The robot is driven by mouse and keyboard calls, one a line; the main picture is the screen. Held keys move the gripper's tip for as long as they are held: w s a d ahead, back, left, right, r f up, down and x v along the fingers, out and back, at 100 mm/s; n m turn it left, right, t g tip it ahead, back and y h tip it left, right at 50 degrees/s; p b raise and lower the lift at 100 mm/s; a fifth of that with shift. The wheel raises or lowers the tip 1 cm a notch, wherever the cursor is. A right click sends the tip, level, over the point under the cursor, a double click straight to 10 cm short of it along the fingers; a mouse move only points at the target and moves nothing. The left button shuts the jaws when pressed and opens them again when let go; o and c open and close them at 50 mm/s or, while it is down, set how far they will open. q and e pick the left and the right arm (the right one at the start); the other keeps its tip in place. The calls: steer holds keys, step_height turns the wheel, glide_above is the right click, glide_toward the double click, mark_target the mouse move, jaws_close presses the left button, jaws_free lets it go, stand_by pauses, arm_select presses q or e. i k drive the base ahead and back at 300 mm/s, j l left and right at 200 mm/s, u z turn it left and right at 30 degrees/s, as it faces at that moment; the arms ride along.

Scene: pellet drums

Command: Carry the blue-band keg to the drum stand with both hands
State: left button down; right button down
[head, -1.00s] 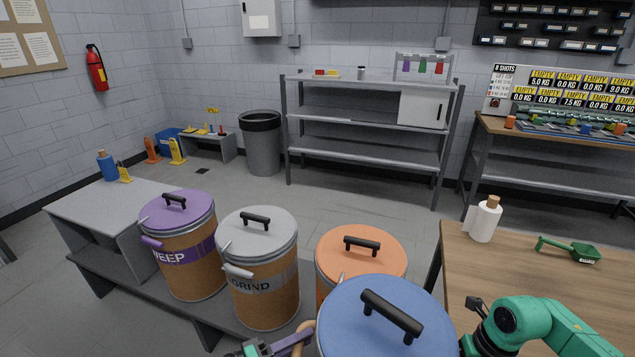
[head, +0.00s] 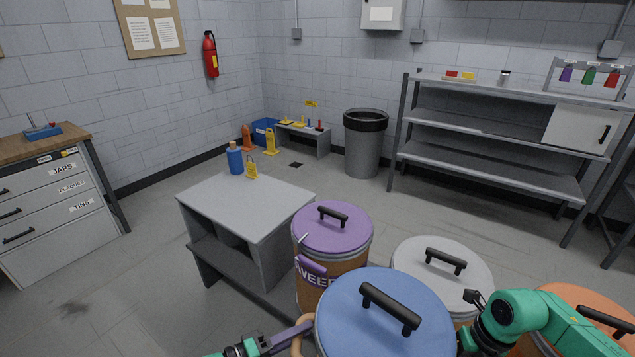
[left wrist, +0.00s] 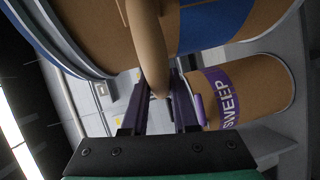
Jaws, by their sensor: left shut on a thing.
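The keg with the blue lid (head: 384,318) is at the bottom centre of the head view, close to me. Its blue band (left wrist: 205,25) shows in the left wrist view. My left gripper (head: 300,332) is shut on the keg's tan ring handle (left wrist: 150,45) at its left side. My right arm reaches the keg's right side in the head view; its fingertips are hidden behind the keg and arm. A grey stand (head: 250,195) with a clear flat top is ahead and to the left. The keg's base is out of view.
The purple-lid SWEEP drum (head: 333,228), a grey-lid drum (head: 420,262) and an orange-lid drum (head: 570,305) stand just beyond the keg. Floor left of the stand is free.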

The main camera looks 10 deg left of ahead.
mark_target(248, 205)
steer(key=i+j+u, duration=0.1)
steer(key=j, duration=0.3)
steer(key=i+j+u, duration=0.1)
steer(key=j, duration=0.35)
steer(key=i+j+u, duration=0.1)
steer(key=j, duration=0.25)
steer(key=i+j+u, duration=0.1)
steer(key=i+j, duration=0.2)
steer(key=i+j+u, duration=0.1)
steer(key=j, duration=0.35)
steer(key=i+j, duration=0.2)
steer(key=i, duration=0.35)
steer(key=i+j+u, duration=0.1)
steer(key=i, duration=0.4)
steer(key=i+l, duration=0.6)
steer(key=l, duration=0.2)
